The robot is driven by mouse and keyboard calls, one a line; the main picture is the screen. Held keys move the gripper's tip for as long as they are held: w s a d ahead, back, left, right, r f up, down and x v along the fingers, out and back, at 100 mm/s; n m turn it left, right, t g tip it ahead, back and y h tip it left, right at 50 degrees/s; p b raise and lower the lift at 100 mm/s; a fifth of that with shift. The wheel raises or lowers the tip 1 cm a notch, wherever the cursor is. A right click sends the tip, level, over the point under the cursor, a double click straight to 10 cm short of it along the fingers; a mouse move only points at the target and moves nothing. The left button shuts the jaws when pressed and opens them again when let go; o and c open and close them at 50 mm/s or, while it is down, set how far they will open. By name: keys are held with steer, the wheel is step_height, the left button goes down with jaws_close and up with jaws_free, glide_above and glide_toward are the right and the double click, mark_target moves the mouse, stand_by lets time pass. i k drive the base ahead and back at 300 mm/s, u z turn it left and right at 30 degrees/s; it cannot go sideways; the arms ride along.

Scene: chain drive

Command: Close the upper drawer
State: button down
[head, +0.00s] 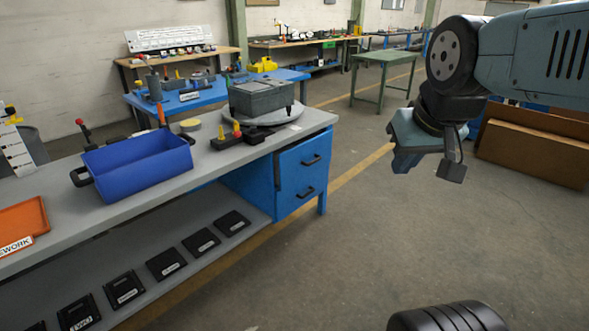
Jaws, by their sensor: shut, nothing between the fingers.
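The upper drawer (300,165) has a blue front with a dark bar handle, in the blue cabinet under the right end of the grey workbench. A dark gap shows along the left side of its front; I cannot tell how far it stands out. The lower drawer (298,198), with a similar handle, sits directly below. My gripper (404,164) is shut and empty, pointing down in the air to the right of the cabinet in the picture, apart from it. My wrist partly hides its fingers.
The workbench (75,205) carries a blue bin (138,168), an orange tray (22,222) and a grey box (262,97) on a round plate. Several black boxes lie on its lower shelf. Floor right of the drawers is clear; brown boards (535,148) stand farther right.

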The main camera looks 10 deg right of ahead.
mark_target(293, 162)
steer(key=z, duration=0.35)
steer(key=i, duration=1.6)
steer(key=u, duration=0.5)
